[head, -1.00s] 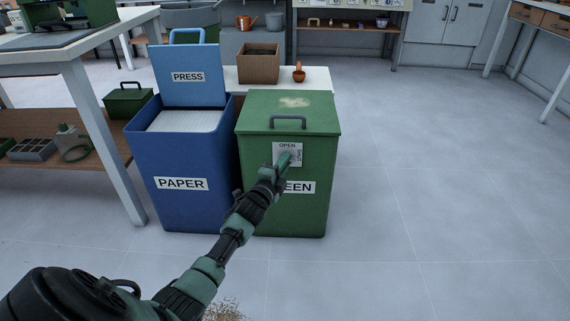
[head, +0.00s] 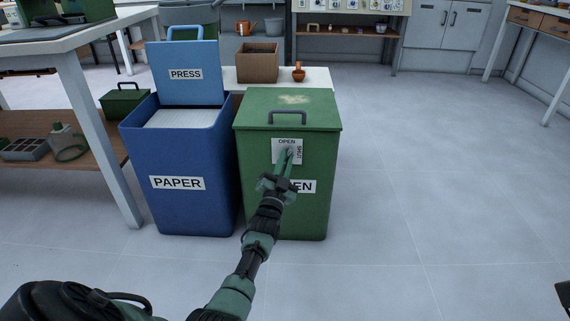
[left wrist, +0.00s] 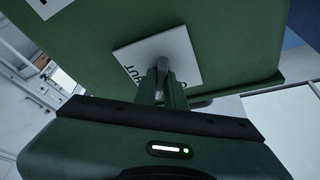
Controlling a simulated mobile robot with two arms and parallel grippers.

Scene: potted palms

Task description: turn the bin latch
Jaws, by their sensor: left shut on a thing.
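The green bin (head: 286,205) stands right of centre with its lid (head: 290,105) down. A white plate (head: 279,144) on its front reads OPEN along the top and SHUT down the right side. My left gripper (head: 290,154) reaches up to this plate, its fingers shut on the small grey latch. In the left wrist view the latch (left wrist: 163,66) shows between the fingertips, in front of the plate (left wrist: 185,48). The fingers hide much of the latch, so its exact angle is hard to tell.
A blue PAPER bin (head: 180,205) with its PRESS lid (head: 187,73) raised stands close on the left. A low white table (head: 318,77) behind holds a cardboard box (head: 259,62) and an orange pot (head: 298,73). The floor to the right is clear.

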